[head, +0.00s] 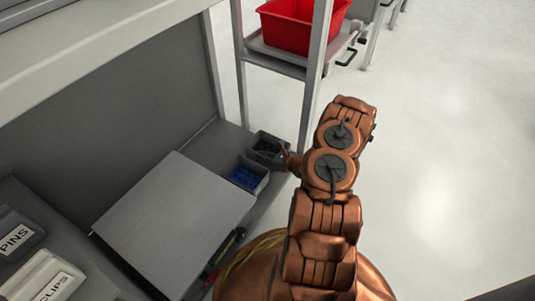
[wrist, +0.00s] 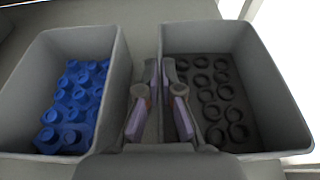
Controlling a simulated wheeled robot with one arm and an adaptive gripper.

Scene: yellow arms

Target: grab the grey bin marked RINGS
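The grey bin of dark rings (wrist: 280,90) is on the right in the wrist view. In the head view the bin (head: 262,156) stands at the far end of the bench, partly hidden by my arm. No RINGS label shows on it. My gripper (wrist: 160,66) is at this bin's left wall in the wrist view, beside the blue-part bin. Its two fingers are close together with a narrow gap. I cannot tell whether they touch or pinch the wall. In the head view the gripper is mostly hidden behind my arm.
A grey bin of blue parts (wrist: 28,95) stands just left of the rings bin. A light board (head: 170,220) lies on the bench. Bins labelled PINS (head: 14,240) and CLIPS (head: 45,277) are at lower left. A shelf post (head: 314,85) and red bin (head: 290,28) stand beyond.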

